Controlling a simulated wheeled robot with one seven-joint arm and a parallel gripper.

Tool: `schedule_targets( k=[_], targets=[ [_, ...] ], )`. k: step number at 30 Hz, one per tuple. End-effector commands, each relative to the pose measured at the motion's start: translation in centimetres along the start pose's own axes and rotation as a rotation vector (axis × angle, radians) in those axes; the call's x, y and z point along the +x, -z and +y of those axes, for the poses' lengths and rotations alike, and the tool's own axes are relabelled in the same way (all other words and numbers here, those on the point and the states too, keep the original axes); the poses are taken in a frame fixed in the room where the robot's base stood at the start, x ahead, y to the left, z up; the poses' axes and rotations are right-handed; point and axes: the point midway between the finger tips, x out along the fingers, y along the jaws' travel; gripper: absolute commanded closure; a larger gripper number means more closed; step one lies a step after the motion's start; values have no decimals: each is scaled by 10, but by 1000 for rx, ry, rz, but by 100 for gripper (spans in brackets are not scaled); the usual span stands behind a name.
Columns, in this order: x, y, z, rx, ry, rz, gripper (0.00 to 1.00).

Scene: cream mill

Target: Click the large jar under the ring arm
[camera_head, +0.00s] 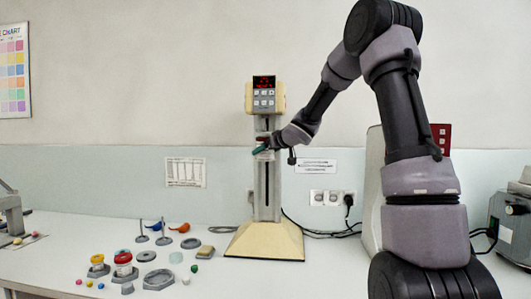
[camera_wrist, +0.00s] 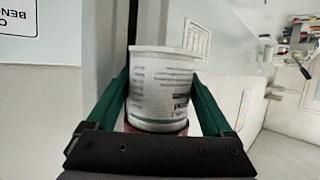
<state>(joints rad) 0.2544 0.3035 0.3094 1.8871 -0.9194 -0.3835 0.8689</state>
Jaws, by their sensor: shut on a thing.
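The large jar (camera_wrist: 160,90) is a white printed tub between the two green fingers of my gripper (camera_wrist: 158,78) in the wrist view. My gripper is shut on it, with a finger along each side. A bit of red shows at the jar's end nearest the palm. In the head view my gripper (camera_head: 266,148) is at the upper column of the cream mill (camera_head: 264,242), below its head with a red display (camera_head: 264,96). The jar is too small there to make out clearly. I cannot tell the ring arm apart or whether the jar touches it.
Small pots with red (camera_head: 122,257) and yellow (camera_head: 97,259) tops, grey rings, lids and scoops lie on the bench left of the mill. A grey machine (camera_head: 375,190) stands right of it, partly behind my arm. Cables run along the wall.

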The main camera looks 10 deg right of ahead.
Motion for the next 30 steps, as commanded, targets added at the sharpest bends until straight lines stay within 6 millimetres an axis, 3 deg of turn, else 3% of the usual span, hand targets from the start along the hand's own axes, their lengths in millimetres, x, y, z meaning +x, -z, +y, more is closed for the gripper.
schedule_targets(
  k=[14, 15, 30],
  targets=[
    [-2, 5, 0, -1, 0, 1, 86],
    [-2, 5, 0, 0, 0, 1, 0],
    [-8, 5, 0, 0, -1, 1, 0]
  ],
)
